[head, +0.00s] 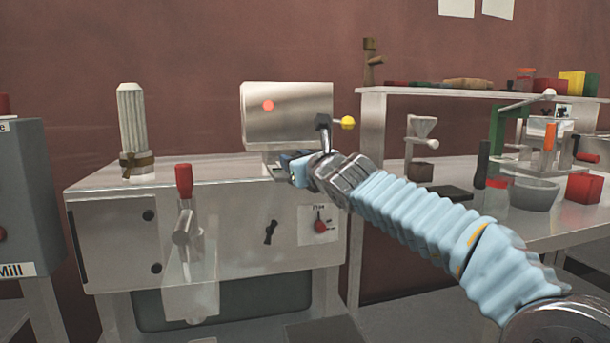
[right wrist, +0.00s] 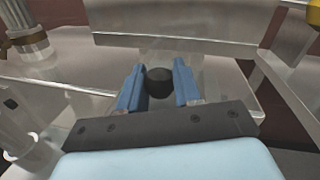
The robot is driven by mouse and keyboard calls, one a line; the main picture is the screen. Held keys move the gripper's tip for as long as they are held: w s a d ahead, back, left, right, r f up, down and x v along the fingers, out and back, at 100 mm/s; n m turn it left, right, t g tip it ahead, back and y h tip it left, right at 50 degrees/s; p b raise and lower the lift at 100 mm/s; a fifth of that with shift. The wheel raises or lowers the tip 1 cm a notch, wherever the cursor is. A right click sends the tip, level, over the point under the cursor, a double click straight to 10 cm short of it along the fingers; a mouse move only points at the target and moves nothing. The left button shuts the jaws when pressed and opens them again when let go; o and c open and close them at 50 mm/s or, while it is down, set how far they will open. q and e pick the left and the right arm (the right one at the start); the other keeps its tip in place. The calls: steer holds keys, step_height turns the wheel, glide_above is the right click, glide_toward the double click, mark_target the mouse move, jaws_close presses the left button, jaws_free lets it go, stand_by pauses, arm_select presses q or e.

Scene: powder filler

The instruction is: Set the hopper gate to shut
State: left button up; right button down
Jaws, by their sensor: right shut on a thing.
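My right gripper (head: 283,172) reaches in from the right to the top of the metal machine (head: 100,180), just below the front of the steel box (head: 288,112). In the right wrist view its two blue fingers (right wrist: 158,88) are on either side of a round black knob (right wrist: 158,76), shut on it. My arm and gripper hide this knob in the head view. Which marked position the knob stands at cannot be told. My left gripper is not in view.
A yellow-tipped lever (head: 347,123) stands right of the box, close to my wrist. A red-handled lever (head: 184,182), a clear chute (head: 192,270) and a red dial (head: 320,226) are on the machine's front. A cluttered bench (head: 570,230) stands at right.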

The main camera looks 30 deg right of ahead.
steer(key=c, duration=1.1)
jaws_free()
steer(key=s+p, duration=0.1)
steer(key=s, duration=1.2)
steer(key=shift+s+a+p, duration=0.25)
steer(key=shift+s+p, duration=0.1)
steer(key=shift+p, duration=0.05)
